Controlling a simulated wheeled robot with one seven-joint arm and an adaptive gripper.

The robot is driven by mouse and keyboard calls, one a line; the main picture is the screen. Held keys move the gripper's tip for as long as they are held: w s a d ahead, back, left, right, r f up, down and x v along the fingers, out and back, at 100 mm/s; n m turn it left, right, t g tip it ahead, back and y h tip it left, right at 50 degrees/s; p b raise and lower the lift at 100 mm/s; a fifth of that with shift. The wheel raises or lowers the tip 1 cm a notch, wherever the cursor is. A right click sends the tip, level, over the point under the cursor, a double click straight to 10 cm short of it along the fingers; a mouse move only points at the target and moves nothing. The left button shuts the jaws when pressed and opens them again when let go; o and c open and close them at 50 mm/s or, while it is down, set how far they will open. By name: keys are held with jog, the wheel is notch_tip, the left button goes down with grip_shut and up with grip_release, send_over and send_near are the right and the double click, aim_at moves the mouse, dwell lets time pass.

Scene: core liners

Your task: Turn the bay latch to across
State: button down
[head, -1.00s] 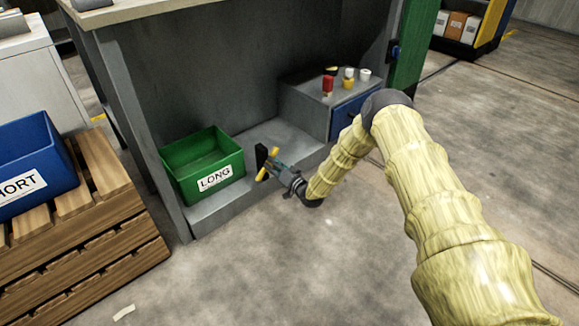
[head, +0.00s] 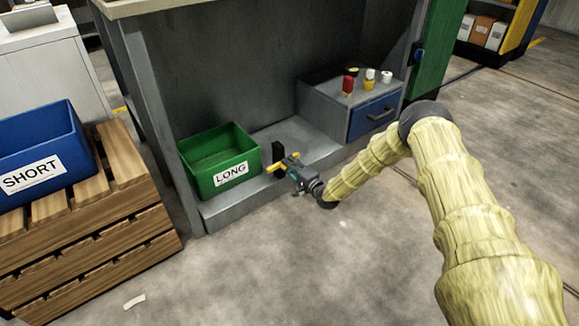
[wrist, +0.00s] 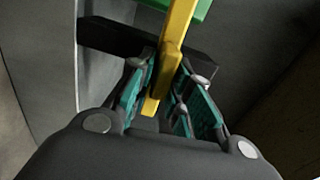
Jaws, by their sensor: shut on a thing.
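The bay latch shows as a yellow bar (head: 273,168) by a black upright piece (head: 278,151), just right of the green LONG bin (head: 222,160). In the wrist view the yellow bar (wrist: 177,40) runs down between my fingers, with a black bar (wrist: 120,38) crossing behind it. My gripper (head: 288,166) is shut on the yellow bar; its teal finger pads (wrist: 168,98) lie on both sides of it. In the head view my gripper hides part of the latch, and the bar looks closer to level than upright.
The LONG bin stands on the grey ledge (head: 248,202) close to my gripper. A blue SHORT bin (head: 85,150) sits on a wooden pallet stack (head: 90,240) at left. A blue drawer (head: 374,115) with small items on top is at right. The front floor is mostly clear.

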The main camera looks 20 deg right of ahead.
jog(key=shift+s+d+f+m, duration=0.1)
jog(key=shift+m, duration=0.2)
dwell(0.4)
jog(key=c, duration=1.4)
grip_release()
jog(key=shift+c, duration=0.2)
jog(key=v, duration=1.2)
